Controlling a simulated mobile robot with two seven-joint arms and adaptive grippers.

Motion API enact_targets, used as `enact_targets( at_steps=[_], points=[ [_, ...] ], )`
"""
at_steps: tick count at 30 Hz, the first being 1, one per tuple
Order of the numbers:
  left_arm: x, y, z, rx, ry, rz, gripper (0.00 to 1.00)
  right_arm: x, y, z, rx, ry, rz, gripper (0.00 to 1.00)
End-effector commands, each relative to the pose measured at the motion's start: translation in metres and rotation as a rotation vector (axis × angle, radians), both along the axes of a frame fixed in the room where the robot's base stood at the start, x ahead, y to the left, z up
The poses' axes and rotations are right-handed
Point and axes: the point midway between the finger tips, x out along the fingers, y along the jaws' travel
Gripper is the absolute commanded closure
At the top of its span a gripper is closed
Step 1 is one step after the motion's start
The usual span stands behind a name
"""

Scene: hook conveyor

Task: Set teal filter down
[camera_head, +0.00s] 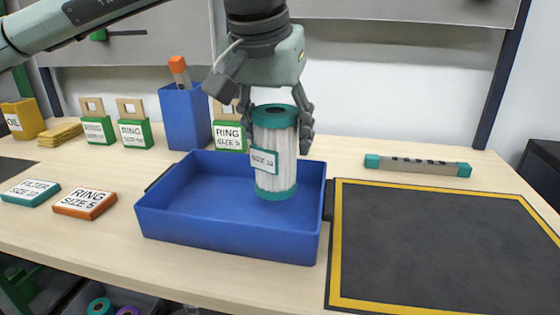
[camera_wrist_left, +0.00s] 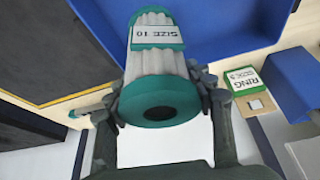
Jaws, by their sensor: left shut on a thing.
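The teal filter (camera_head: 275,150) is a white pleated cylinder with teal end caps and a "SIZE 10" label. My left gripper (camera_head: 277,117) is shut on its upper end and holds it upright. In the head view the filter appears over the blue tray (camera_head: 228,236), its lower cap in front of the tray's inside. Whether it touches the tray floor I cannot tell. In the left wrist view the filter (camera_wrist_left: 158,60) lies between the fingers of my left gripper (camera_wrist_left: 160,103), with the blue tray (camera_wrist_left: 235,22) beyond. My right gripper is not in view.
A black mat with a yellow border (camera_head: 440,240) lies right of the tray. FILTER (camera_head: 30,192) and RING (camera_head: 85,203) blocks lie to its left. A blue holder (camera_head: 186,120) and green RING blocks (camera_head: 136,134) stand behind. A grey bar with teal ends (camera_head: 417,166) lies at the back right.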

Motion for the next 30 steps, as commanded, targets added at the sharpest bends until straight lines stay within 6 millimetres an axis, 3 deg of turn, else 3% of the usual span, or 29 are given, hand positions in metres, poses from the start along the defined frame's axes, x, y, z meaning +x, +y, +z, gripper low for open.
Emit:
enact_targets(
  at_steps=[5,13,25,26,30],
  points=[
    [-0.005,-0.003,-0.008,-0.002,0.000,0.001,0.83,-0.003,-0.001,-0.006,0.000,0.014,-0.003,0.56],
    [-0.006,-0.003,-0.042,-0.002,0.001,0.003,0.83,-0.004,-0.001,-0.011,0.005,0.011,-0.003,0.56],
    [-0.005,-0.003,-0.046,-0.003,-0.001,0.003,0.83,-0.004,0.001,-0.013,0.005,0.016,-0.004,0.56],
    [-0.005,-0.003,-0.046,-0.003,0.000,0.003,0.45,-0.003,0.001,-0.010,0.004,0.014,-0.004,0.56],
    [-0.005,-0.003,-0.046,-0.002,0.000,0.002,0.28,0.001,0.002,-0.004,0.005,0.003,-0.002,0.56]
  ],
)
